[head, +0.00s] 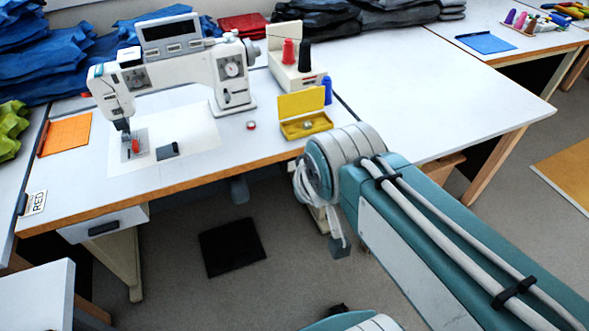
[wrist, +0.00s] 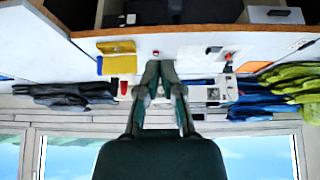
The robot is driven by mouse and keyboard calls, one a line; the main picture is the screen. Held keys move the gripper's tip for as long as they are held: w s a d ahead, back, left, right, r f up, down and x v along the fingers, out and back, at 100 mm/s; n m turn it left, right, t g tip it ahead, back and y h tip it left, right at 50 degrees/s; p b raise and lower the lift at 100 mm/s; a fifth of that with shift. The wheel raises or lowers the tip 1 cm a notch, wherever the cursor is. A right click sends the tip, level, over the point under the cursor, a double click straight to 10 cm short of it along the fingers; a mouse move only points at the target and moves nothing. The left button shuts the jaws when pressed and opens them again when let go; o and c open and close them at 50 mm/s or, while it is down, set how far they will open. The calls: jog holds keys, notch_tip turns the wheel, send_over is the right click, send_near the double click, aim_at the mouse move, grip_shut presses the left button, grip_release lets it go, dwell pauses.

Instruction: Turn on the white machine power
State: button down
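The white sewing machine (head: 190,72) stands on the left table, with a screen unit on top and a dial on its right column. A small round red-topped button (head: 251,125) sits on the table right of its base; it also shows in the wrist view (wrist: 156,53). A red piece (head: 135,146) is by the needle, and a dark grey block (head: 167,150) lies on the pale plate. My gripper (wrist: 160,66) looks shut and empty in the wrist view, its tips close to the red button there. The head view does not show my gripper.
A yellow open box (head: 304,115) and a thread stand (head: 297,72) with red and black spools are right of the machine. Blue fabric (head: 40,55) is piled behind left. An orange sheet (head: 66,135) lies at left. The right table (head: 440,95) is largely clear.

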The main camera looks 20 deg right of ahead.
jog(key=w+d+f+t, duration=0.2)
jog(key=w+d+f, duration=0.1)
jog(key=w, duration=0.6)
jog(key=w+d+f+t+h, duration=0.1)
jog(key=w+d+f, duration=0.2)
jog(key=w, duration=0.5)
jog(key=w+d+f+t, duration=0.2)
jog(key=w+f, duration=0.1)
jog(key=w, duration=0.6)
jog(key=w+d+f+n+t, duration=0.1)
jog(key=w+d+f+t, duration=0.35)
jog(key=f, duration=0.85)
jog(key=m+t+y, duration=0.1)
jog(key=t, duration=0.3)
send_near(293, 165)
jog(key=s, duration=0.6)
jog(key=shift+s+d+f, duration=0.1)
jog(key=shift+d+f, duration=0.05)
jog(key=shift+f, duration=0.2)
jog(key=w, duration=0.4)
jog(key=w+r, duration=0.1)
jog(key=w, duration=0.4)
jog(key=w+r, duration=0.1)
jog(key=w, duration=0.4)
